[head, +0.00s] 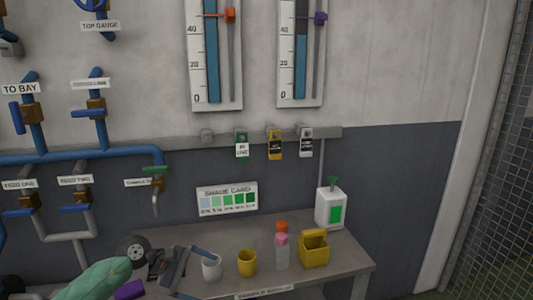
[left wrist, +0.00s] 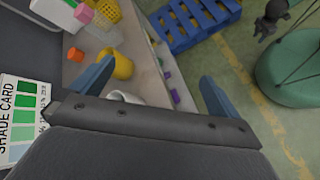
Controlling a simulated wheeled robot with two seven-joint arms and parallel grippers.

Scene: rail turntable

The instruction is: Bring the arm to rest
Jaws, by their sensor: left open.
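My left gripper (head: 200,274) is at the lower middle of the head view, over the left part of the bench (head: 345,262). Its arm comes in from the lower left. In the left wrist view the two blue fingers of the gripper (left wrist: 157,77) are spread wide with nothing between them in their grasp. A white mug (head: 212,268) stands beside the fingers in the head view; whether they touch cannot be told. It is partly hidden behind the gripper's edge in the left wrist view (left wrist: 126,97). My right gripper is not in view.
A yellow cup (head: 247,263), a pink-topped bottle (head: 282,254), a yellow caddy (head: 314,252) and a white jug (head: 330,210) stand on the bench. Blue pipes with valves (head: 95,110) run along the wall at left. A blue pallet (left wrist: 190,22) lies on the floor.

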